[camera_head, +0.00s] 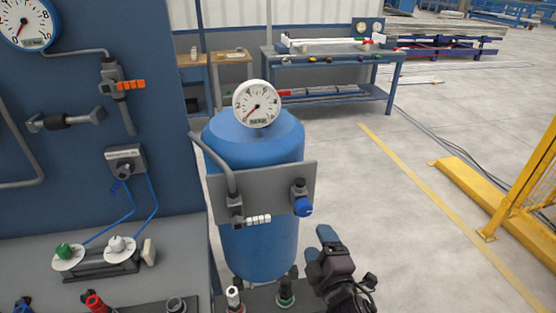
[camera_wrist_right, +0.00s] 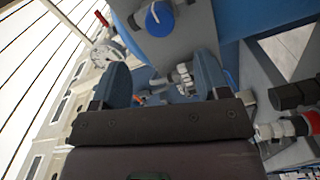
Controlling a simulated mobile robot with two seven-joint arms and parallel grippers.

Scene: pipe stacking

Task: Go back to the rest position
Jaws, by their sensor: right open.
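My right gripper (camera_head: 328,238) is at the lower middle of the head view, just right of the blue tank (camera_head: 262,245). One blue finger shows there, pointing up. In the right wrist view my right gripper (camera_wrist_right: 161,72) has its two blue fingers wide apart, with nothing held between them. Beyond them are a grey plate, a blue knob (camera_wrist_right: 159,19) and a white-ringed fitting (camera_wrist_right: 182,78). My left gripper does not show in the head view.
The tank carries a round gauge (camera_head: 256,103) and a grey plate (camera_head: 270,190) with a blue valve knob (camera_head: 303,207). Dark fittings (camera_head: 286,290) stand close left of my right gripper. A blue panel (camera_head: 60,200) fills the left. Open floor (camera_head: 400,230) lies right, before a yellow barrier (camera_head: 500,205).

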